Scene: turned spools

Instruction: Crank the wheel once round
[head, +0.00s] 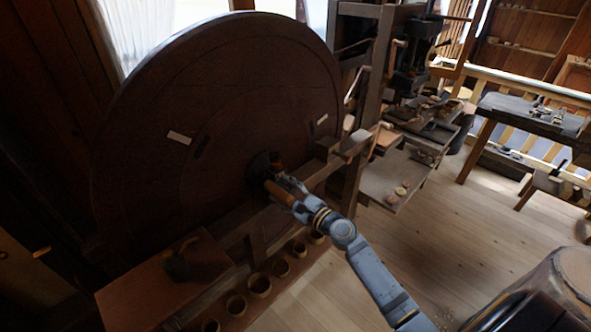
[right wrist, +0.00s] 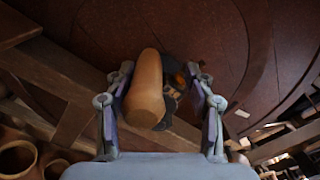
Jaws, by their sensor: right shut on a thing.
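A large dark wooden wheel (head: 215,95) stands upright on a timber frame in the head view, with pale and dark patches on its face. Near its hub is a dark metal crank (head: 258,165) with a light wooden handle (head: 278,193). My right gripper (head: 287,191) is at this handle, its arm coming from the lower right. The dark crank arm (right wrist: 172,105) shows partly behind the handle. My left gripper is in neither view.
Several round pots (head: 259,285) stand in a row below the wheel. A wooden box or bench (head: 150,290) with a dark tool on it is at lower left. A shelf rack (head: 395,185) stands right of the wheel. Wooden floor (head: 440,230) is open on the right.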

